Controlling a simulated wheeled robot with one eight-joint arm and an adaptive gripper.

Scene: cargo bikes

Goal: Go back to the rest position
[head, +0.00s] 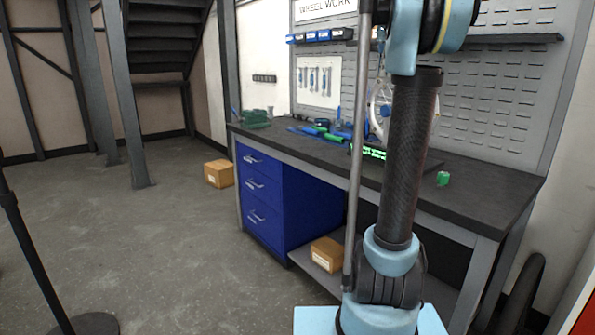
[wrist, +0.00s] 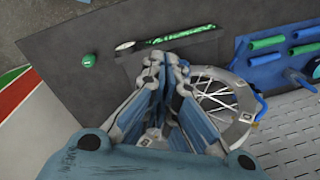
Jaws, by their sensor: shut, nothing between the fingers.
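My gripper (wrist: 168,68) shows in the wrist view with its fingers together and nothing between them. It is over the dark workbench, in front of a spoked wheel (wrist: 215,97). In the head view my arm rises at the right of centre and its upper part leaves the top of the picture, so the gripper is not seen there. The workbench (head: 480,195) runs along the wall, and the wheel (head: 381,105) is partly hidden behind my arm.
Blue drawers (head: 262,195) stand under the bench. Cardboard boxes lie on the floor (head: 218,174) and lower shelf (head: 327,254). The floor at left is mostly clear.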

